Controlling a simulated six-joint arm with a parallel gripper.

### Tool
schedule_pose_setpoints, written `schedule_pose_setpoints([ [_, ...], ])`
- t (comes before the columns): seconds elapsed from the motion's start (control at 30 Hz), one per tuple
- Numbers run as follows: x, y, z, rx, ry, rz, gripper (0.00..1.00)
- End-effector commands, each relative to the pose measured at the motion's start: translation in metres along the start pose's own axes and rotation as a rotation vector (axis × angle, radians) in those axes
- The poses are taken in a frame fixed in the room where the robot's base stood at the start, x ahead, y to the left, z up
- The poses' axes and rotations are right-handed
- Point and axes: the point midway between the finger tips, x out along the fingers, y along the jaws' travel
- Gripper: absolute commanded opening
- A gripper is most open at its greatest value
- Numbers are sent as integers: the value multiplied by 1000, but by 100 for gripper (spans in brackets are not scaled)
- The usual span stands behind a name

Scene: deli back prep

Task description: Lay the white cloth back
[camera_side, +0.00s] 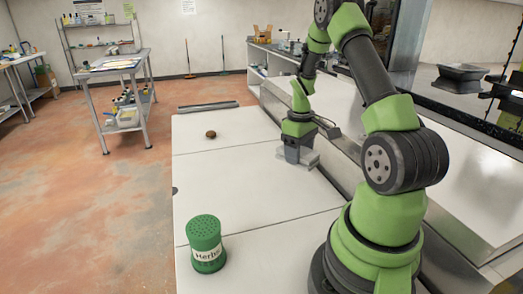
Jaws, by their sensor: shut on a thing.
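My gripper (299,161) points down at the right part of the white worktop (245,183), near the raised counter edge. It is shut on a pale, flat piece, which looks like the white cloth (312,159). Only a small part of the cloth shows around the jaws; its folds and full outline are hard to make out. The cloth is at or just above the worktop; I cannot tell which.
A green shaker labelled "Herbs" (206,243) stands upright at the front left of the worktop. A small brown round thing (211,134) lies at the far left. The worktop between them is clear. A raised pale counter (345,125) runs along the right.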

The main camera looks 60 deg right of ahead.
Motion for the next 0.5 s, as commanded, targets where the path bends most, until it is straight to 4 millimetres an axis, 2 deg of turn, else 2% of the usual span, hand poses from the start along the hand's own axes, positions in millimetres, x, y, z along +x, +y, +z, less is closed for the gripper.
schedule_pose_setpoints([
  [0.03, -1, 4, 17, 8, -1, -2, 39],
  [0.1, -2, 6, 35, 7, 0, -3, 39],
  [0.2, -3, 6, 52, 6, 2, -3, 39],
  [0.33, -3, 6, 63, 3, 2, -4, 39],
  [0.5, -3, 6, 64, 2, 3, -3, 39],
])
